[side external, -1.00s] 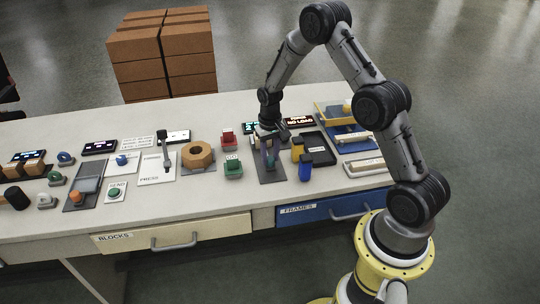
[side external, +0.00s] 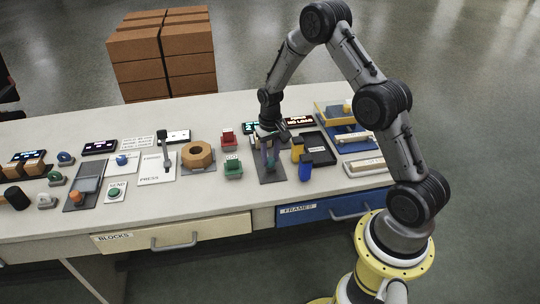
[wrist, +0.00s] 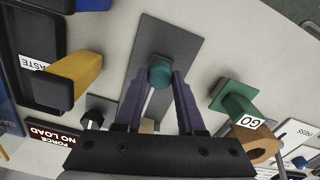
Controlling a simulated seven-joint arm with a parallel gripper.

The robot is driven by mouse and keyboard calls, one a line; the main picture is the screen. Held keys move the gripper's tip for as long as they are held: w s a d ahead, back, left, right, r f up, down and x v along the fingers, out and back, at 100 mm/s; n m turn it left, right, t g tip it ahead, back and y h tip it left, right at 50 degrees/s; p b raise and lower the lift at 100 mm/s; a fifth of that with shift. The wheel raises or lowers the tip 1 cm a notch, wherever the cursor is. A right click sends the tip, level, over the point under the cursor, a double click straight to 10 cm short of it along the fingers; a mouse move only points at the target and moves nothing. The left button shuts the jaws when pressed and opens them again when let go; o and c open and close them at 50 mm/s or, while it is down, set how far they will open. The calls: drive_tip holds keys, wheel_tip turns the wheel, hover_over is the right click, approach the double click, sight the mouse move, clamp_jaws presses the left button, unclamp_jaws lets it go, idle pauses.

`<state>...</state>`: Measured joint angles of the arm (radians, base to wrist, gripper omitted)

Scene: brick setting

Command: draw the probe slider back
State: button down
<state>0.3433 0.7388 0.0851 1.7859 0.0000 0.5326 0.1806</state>
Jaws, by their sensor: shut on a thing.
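The probe slider shows in the wrist view as a round teal knob (wrist: 160,72) above a dark grey plate (wrist: 180,38), with a pale rail partly seen between my fingers. My gripper (wrist: 159,76) has purple fingers, one on each side of the knob, and is shut on it. In the side view my gripper (side external: 268,152) points down at the dark plate (side external: 270,175) near the table's middle right. The fingers and wrist hide most of the slider there.
Close on the left stand red and green blocks (side external: 233,167) and a tan hex nut (side external: 198,155). Close on the right are yellow and blue blocks (side external: 306,167) and a black tray (side external: 320,146). A "FORCE NO LOAD" display (wrist: 50,135) lies behind the plate.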

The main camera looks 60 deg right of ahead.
drive_tip(key=shift+s+a+r, duration=0.1)
drive_tip(key=shift+s+a, duration=1.2)
drive_tip(key=shift+a, duration=0.1)
drive_tip(key=c, duration=0.5)
unclamp_jaws()
wheel_tip(320, 180, up, 14)
